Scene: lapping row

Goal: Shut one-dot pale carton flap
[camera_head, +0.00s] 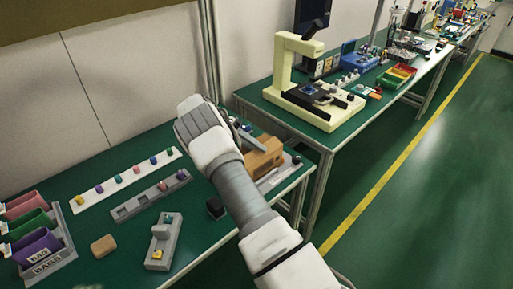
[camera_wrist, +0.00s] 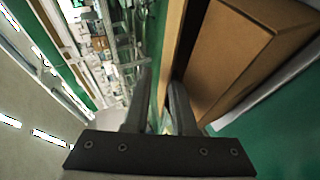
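A brown carton (camera_head: 262,158) stands at the right end of the near green table, partly hidden behind my arm in the head view. In the wrist view its large brown face (camera_wrist: 235,45) fills the upper right. A narrow brown strip (camera_wrist: 172,45), possibly a flap edge, stands beside a dark gap. No dot mark is readable, and I cannot tell how far a flap is open. My gripper (camera_wrist: 161,82) has two dark fingers with a narrow gap between them and holds nothing visible. It is close beside the carton; contact is unclear.
The near table also holds a white strip (camera_head: 96,193) with coloured pieces, a grey tray (camera_head: 143,202), coloured bins (camera_head: 33,243), a tan block (camera_head: 103,246) and a small black cube (camera_head: 215,208). A cream machine (camera_head: 297,70) stands on the far table.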

